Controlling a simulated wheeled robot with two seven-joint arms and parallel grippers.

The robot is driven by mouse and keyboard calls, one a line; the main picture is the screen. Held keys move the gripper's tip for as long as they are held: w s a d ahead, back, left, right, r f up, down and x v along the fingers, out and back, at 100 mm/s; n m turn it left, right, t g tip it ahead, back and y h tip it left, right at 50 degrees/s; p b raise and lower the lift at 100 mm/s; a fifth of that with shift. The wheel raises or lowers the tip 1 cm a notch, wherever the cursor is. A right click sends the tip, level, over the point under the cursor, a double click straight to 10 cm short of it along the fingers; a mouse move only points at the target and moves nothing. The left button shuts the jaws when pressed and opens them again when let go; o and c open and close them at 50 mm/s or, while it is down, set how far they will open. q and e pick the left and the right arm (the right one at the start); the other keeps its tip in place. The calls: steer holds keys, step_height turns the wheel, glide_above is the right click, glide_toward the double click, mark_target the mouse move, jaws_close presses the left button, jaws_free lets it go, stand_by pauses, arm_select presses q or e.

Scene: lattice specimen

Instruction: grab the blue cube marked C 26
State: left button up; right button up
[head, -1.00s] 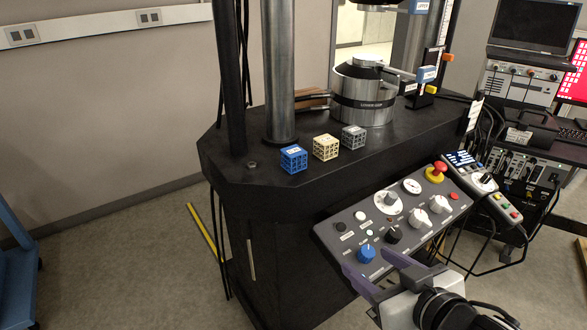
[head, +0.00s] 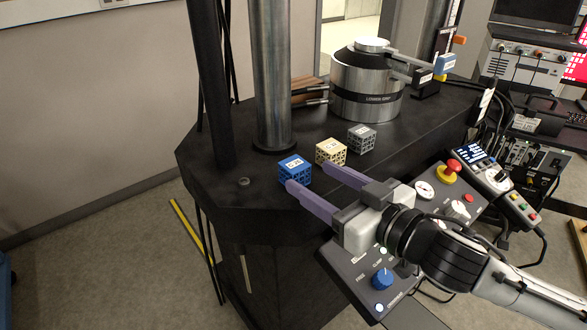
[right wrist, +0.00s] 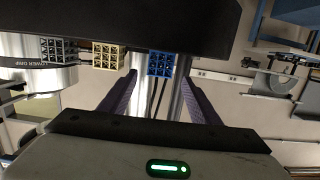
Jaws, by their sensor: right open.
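The blue lattice cube (head: 294,170) stands on the black machine base near its front edge, with a white label on top whose text I can only partly read. In the right wrist view the blue cube (right wrist: 160,64) shows beyond and between the fingertips. My right gripper (head: 308,178) is open, its two purple fingers pointing at the cube from the right. One fingertip overlaps the cube's lower right corner in the head view; I cannot tell whether it touches. Nothing is between the fingers. My left gripper is not in view.
A cream lattice cube (head: 330,152) and a grey one (head: 361,138) stand in a row to the right of the blue cube. A steel column (head: 271,75) rises just behind. A control panel (head: 360,278) with knobs lies below my right arm. The lower grip cylinder (head: 366,85) stands behind.

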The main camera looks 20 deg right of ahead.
mark_target(302, 170)
steer(key=shift+x, duration=0.75)
steer(key=shift+w+a, duration=0.2)
steer(key=shift+w, duration=0.35)
steer(key=p+x, duration=0.1)
steer(key=x, duration=0.3)
steer(key=shift+w, duration=0.15)
steer(key=c, duration=1.1)
